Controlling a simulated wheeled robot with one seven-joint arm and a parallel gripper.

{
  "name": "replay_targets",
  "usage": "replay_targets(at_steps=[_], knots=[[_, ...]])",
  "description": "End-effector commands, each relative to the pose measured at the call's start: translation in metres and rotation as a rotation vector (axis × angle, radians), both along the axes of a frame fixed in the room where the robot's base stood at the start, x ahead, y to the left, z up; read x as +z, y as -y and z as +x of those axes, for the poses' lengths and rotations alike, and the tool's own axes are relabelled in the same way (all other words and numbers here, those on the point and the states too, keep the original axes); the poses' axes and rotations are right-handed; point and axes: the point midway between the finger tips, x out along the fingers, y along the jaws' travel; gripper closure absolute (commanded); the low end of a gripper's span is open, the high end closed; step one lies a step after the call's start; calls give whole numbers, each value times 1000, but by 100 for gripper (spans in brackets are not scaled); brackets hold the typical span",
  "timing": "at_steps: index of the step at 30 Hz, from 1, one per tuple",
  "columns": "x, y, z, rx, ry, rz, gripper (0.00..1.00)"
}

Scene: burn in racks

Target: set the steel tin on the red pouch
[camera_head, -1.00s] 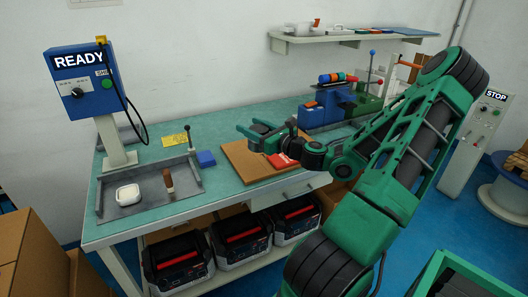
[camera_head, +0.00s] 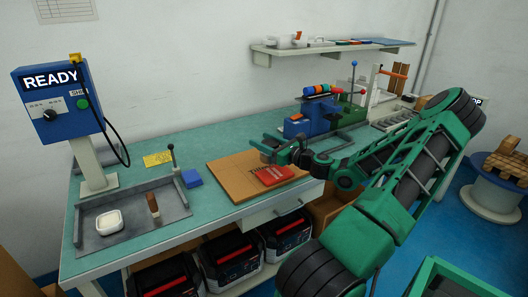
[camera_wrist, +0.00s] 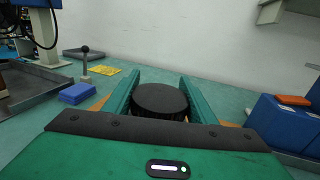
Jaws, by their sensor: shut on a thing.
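The red pouch (camera_head: 272,175) lies flat on the brown board on the bench, just below and in front of my gripper in the head view. My gripper (camera_head: 268,148) is above the board, near the pouch's far side. In the wrist view, the green fingers of my gripper (camera_wrist: 158,86) are shut on a dark, round, flat-topped thing with a ribbed side, which I take to be the steel tin (camera_wrist: 159,98). In the head view the tin is mostly hidden by my gripper. The pouch is not seen in the wrist view.
Left of the board (camera_head: 232,172) are a blue block (camera_head: 191,178) and a grey tray (camera_head: 88,236) with a white dish (camera_head: 109,222) and a brown-handled tool (camera_head: 153,205). A blue machine (camera_head: 317,117) stands right of the board. The bench's front strip is clear.

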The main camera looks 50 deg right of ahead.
Motion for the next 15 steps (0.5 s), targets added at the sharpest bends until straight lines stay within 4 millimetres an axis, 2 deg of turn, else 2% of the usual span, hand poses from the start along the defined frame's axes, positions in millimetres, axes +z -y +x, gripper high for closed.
replay_targets(at_steps=[5, 15], knots=[[-8, 5, 0, 1, 0, 2, 74], [-41, 5, 0, 0, 1, 2, 74]])
